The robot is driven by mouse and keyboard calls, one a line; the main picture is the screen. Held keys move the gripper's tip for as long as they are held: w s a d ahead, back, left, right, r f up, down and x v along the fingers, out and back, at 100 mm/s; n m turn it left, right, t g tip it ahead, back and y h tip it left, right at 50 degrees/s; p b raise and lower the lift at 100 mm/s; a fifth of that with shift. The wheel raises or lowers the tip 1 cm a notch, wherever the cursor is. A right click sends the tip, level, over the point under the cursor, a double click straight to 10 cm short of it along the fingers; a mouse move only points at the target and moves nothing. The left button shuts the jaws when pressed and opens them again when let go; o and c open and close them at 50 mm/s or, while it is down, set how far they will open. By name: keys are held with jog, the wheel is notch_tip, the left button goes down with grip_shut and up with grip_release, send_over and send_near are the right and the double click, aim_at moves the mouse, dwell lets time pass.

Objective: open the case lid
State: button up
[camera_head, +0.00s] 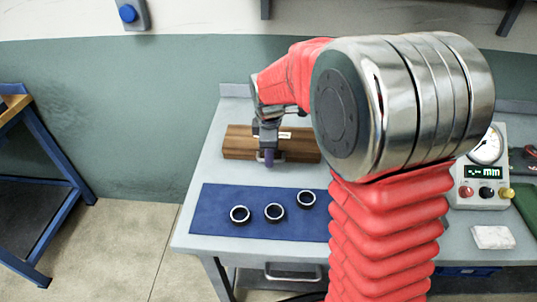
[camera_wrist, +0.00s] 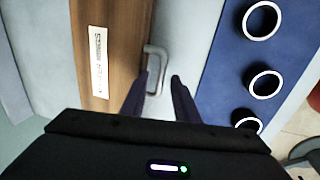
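The wooden case (camera_head: 238,142) lies on the grey table with its lid shut. In the wrist view its brown wooden face (camera_wrist: 120,45) carries a pale label (camera_wrist: 98,62) with print too small to read. A metal handle (camera_wrist: 163,60) sticks out from the case's front edge. My gripper (camera_head: 268,160) is at the middle of the case's front, over the handle. In the wrist view my gripper (camera_wrist: 159,78) has its two dark fingers apart, with the handle between or just beyond the fingertips. I cannot tell whether a finger touches the handle.
A blue mat (camera_head: 220,200) with three dark rings, one a ring at the left (camera_head: 240,215), lies in front of the case. A gauge box (camera_head: 480,180) and a white block (camera_head: 492,237) are at the right. A blue-framed bench (camera_head: 45,160) stands left, across open floor.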

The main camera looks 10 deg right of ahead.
jog(key=shift+f, duration=0.25)
jog(key=shift+c, duration=0.5)
grip_shut()
jog(key=shift+w+r, duration=0.1)
